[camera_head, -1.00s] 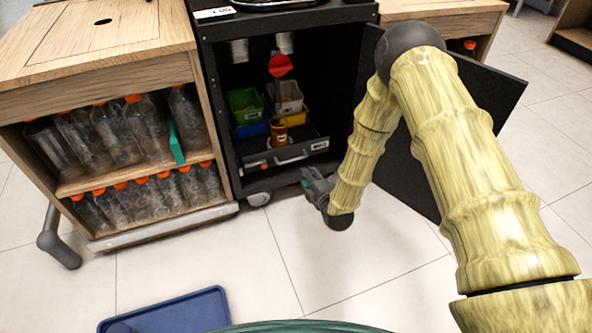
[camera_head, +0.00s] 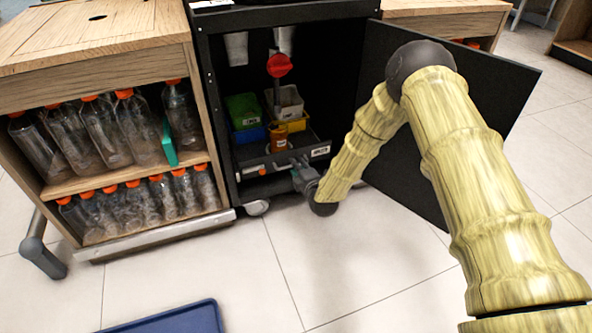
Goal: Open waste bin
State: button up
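The black cabinet (camera_head: 212,95) of the juicer stands open, its black door (camera_head: 490,92) swung out to the right. Low inside is a black drawer (camera_head: 262,170) with a front handle, which I take for the waste bin. It holds green, grey, blue and yellow small bins and an orange-brown container (camera_head: 278,138). My gripper (camera_head: 297,166) is at the drawer front, by the handle. Its fingers are small and partly merge with the handle, so I cannot tell whether they touch or grip it. My wrist hides part of the drawer's right side.
A wooden cabinet (camera_head: 95,40) with several orange-capped bottles stands at the left. A blue tray (camera_head: 175,320) lies on the floor at the bottom. The open door stands close behind my arm.

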jog(key=shift+b+x, duration=0.35)
jog(key=shift+x, duration=0.6)
jog(key=shift+c, duration=0.4)
grip_shut()
